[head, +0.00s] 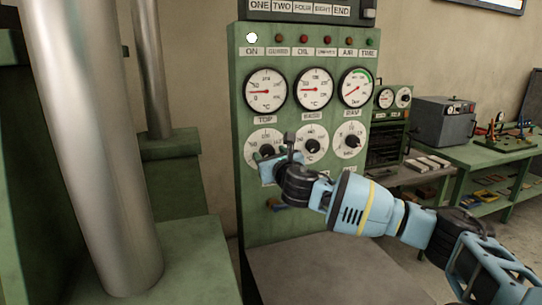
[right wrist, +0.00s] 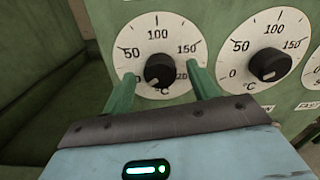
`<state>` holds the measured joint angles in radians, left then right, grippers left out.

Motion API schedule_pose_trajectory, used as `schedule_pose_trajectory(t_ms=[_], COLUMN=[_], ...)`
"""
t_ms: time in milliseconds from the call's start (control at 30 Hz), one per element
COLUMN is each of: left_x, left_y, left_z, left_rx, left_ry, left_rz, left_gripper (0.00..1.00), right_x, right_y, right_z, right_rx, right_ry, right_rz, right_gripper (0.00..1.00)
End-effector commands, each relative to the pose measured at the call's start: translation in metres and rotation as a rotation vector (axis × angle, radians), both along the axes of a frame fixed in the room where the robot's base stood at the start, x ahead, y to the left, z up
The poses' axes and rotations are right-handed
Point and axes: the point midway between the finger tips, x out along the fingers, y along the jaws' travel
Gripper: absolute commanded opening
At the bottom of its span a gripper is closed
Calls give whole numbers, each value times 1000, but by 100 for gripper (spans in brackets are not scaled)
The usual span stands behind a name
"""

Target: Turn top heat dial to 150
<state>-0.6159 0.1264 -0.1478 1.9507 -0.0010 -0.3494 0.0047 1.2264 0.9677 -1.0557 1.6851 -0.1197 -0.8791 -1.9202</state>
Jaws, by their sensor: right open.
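The top heat dial (head: 262,134) is a white round scale under the TOP label on the green panel, partly hidden by my right gripper in the head view. In the right wrist view the dial (right wrist: 158,35) shows 50, 100 and 150, and its black knob (right wrist: 159,70) sits low in the scale. I cannot tell its exact setting. My right gripper (head: 272,153) is open in front of this dial. In the right wrist view its green fingers (right wrist: 162,76) stand left and right of the knob, with gaps on both sides. My left gripper is out of view.
A second dial (right wrist: 268,40) with a black knob is close to the right, and a third dial (head: 350,134) beyond it. Three gauges (head: 315,90) sit above. A grey metal surface (head: 310,270) lies below the panel. A thick metal column (head: 90,150) stands at left.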

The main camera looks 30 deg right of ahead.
Motion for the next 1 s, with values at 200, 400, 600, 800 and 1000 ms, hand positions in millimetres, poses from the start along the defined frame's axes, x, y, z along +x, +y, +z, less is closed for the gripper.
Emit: schedule_pose_trajectory(t_ms=[200,400,600,800,1000], left_x=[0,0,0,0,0], left_y=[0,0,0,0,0], left_z=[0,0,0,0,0], left_rx=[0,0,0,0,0], left_ry=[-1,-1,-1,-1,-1], left_rz=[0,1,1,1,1], left_gripper=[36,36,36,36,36], right_x=[1,1,1,1,1], right_y=[0,0,0,0,0], right_z=[0,0,0,-1,-1], right_rx=[0,0,0,14,82], right_ry=[0,0,0,-2,-18], right_rz=[1,0,0,0,1], right_gripper=[59,40,15,15,15])
